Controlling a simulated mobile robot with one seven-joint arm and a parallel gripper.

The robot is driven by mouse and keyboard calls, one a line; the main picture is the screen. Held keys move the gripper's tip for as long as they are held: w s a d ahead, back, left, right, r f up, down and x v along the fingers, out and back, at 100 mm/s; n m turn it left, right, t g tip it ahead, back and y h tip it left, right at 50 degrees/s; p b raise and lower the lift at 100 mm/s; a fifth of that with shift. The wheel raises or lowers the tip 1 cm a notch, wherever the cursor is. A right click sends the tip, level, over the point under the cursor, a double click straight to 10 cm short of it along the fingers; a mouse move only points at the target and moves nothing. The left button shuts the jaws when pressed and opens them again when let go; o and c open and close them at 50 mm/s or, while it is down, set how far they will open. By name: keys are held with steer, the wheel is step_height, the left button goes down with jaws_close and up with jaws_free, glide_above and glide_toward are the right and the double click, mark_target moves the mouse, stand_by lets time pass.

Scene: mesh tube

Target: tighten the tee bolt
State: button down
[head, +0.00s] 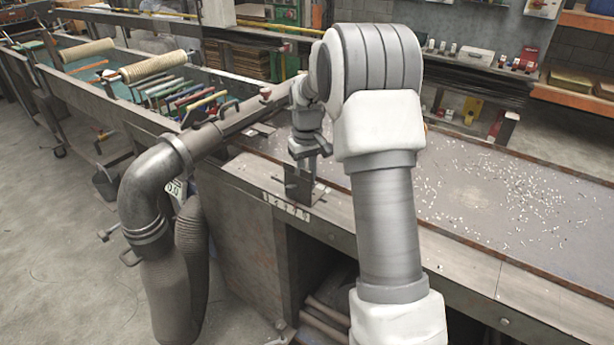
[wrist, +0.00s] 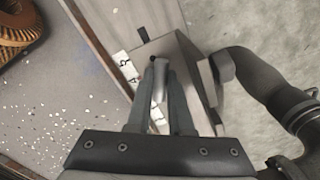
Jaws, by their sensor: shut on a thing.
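The tee bolt (wrist: 159,80) shows in the wrist view as a light grey bar between my fingers. Its dark tip sticks out past them, and its lower part is hidden. My gripper (wrist: 160,92) is shut on it. The bolt is over a grey metal block (wrist: 184,48) at the table's edge. In the head view my gripper (head: 305,160) points down at the same block (head: 296,190), and the bolt cannot be made out there. I cannot tell how far the bolt is screwed in.
A large grey duct (head: 150,190) stands beside the bench, with its pipe (wrist: 255,75) right of the block. White marked labels (wrist: 120,82) lie along the bench edge. White bits are scattered over the dark bench top (head: 450,170). A wicker-like coil (wrist: 18,25) sits at the wrist view's upper left.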

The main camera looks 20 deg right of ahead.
steer(key=m+p, duration=0.1)
steer(key=m, duration=0.4)
steer(key=shift+r+m+p, duration=0.1)
steer(key=shift+m+p, duration=0.2)
steer(key=shift+p, duration=0.05)
steer(key=m+p, duration=0.1)
steer(key=m, duration=0.4)
steer(key=shift+m+p, duration=0.3)
steer(key=c, duration=0.9)
jaws_free()
